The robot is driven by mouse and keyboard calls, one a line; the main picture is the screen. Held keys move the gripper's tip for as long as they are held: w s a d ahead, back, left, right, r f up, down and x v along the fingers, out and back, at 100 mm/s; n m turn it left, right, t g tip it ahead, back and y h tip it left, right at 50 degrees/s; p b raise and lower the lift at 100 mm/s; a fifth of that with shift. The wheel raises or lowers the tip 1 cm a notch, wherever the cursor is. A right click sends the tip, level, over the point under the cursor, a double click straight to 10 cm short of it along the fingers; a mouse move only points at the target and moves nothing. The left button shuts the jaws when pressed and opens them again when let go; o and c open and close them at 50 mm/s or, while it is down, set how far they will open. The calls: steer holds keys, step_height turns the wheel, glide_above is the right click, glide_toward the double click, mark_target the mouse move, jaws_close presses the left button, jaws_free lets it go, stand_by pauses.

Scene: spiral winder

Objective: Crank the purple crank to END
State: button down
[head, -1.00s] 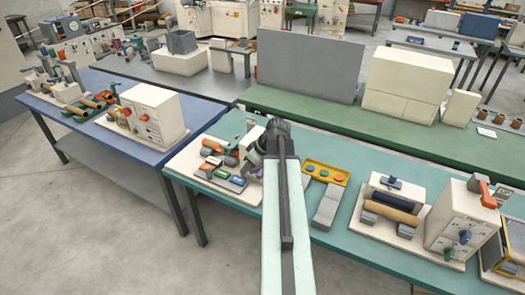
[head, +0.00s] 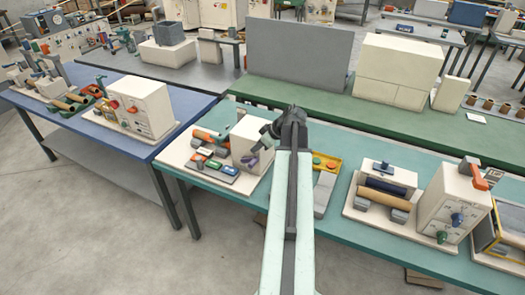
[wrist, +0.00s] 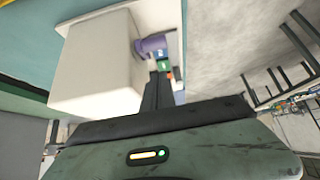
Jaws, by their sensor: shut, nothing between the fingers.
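The purple crank (head: 251,160) is on the side of a cream box (head: 246,137) in the head view. In the wrist view the purple crank (wrist: 152,46) shows beside the cream box (wrist: 97,65). My gripper (head: 257,148), dark and at the end of my pale arm, is at the box, close to the crank. In the wrist view my gripper (wrist: 160,78) is shut and empty, its dark fingers pointing toward the crank. I cannot tell whether they touch it. No END mark is readable.
The cream base (head: 170,160) carries an orange roller (head: 209,137) and small coloured panels (head: 214,165). Right of my arm are a yellow tray (head: 328,162) and another winder with a cream cabinet (head: 455,200). The teal table's front edge is close.

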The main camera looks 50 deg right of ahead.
mark_target(255, 163)
steer(key=f+b, duration=0.2)
steer(key=f, duration=0.1)
steer(key=f+b, duration=0.2)
steer(key=shift+w+a+f, duration=0.15)
steer(key=shift+w+f, duration=0.05)
steer(key=shift+w, duration=0.2)
steer(key=shift+s, duration=0.1)
steer(key=shift+s+f+b, duration=0.3)
steer(key=shift+f+b, duration=0.25)
steer(key=shift+s+f+b, duration=0.25)
steer(key=shift+f+b, duration=0.3)
steer(key=shift+r, duration=0.1)
